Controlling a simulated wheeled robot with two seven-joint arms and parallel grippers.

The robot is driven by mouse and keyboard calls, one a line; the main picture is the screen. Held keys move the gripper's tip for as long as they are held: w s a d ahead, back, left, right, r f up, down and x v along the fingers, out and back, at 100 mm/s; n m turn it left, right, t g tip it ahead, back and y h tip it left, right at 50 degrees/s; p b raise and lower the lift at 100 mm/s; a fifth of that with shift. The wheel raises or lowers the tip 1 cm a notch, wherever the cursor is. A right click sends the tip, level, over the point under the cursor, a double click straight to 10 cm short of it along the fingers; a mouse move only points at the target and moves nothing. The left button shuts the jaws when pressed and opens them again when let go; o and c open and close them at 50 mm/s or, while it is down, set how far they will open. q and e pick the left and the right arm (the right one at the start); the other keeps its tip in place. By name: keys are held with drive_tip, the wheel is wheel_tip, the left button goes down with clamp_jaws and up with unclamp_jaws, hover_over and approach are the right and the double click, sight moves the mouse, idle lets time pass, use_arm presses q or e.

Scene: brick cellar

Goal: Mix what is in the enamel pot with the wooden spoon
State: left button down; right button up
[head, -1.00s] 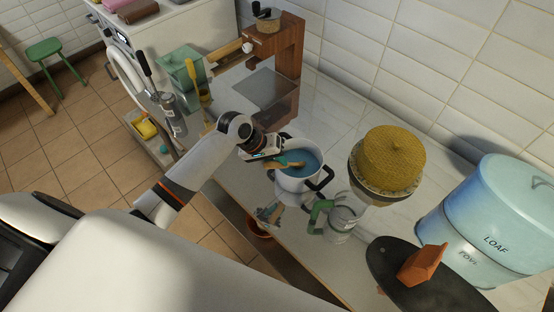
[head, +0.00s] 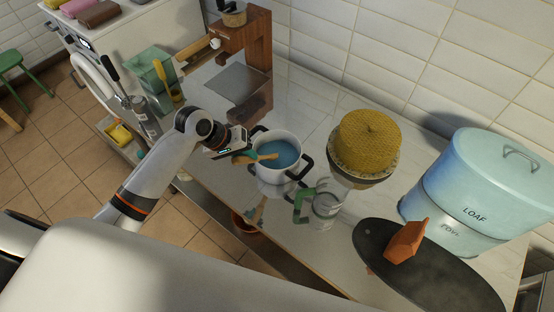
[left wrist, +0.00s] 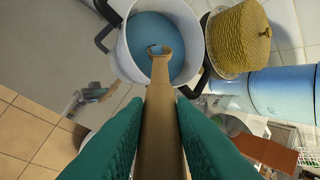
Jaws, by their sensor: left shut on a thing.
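The white enamel pot (head: 280,172) with dark handles stands on the counter and holds a blue liquid. My left gripper (head: 243,158) is at the pot's left rim, shut on the wooden spoon (head: 265,157). The spoon's tip reaches in over the blue liquid. In the left wrist view the spoon (left wrist: 160,110) runs up between the green fingers toward the pot (left wrist: 122,62), its end at the liquid. I cannot tell how deep the tip sits. My right gripper is not in view.
A green-handled glass jar (head: 325,205) and a yellow woven-topped vessel (head: 368,145) stand right of the pot. A dark oval board (head: 420,275) with an orange object lies nearer. A blue loaf bin (head: 480,190) is at right. A wooden stand (head: 243,50) is behind.

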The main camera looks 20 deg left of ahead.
sight(235, 160)
use_arm(q)
drive_tip(key=shift+s+a+r, duration=0.35)
drive_tip(key=shift+s+r, duration=0.55)
drive_tip(key=shift+r, duration=0.15)
drive_tip(key=shift+s+a+r, duration=0.3)
drive_tip(key=shift+s+r, duration=0.65)
drive_tip(key=shift+r, duration=0.05)
drive_tip(key=shift+s+a+r, duration=0.35)
drive_tip(key=shift+s+r, duration=0.55)
drive_tip(key=shift+r, duration=0.15)
wheel_tip(235, 160, up, 4)
drive_tip(key=shift+f, duration=0.15)
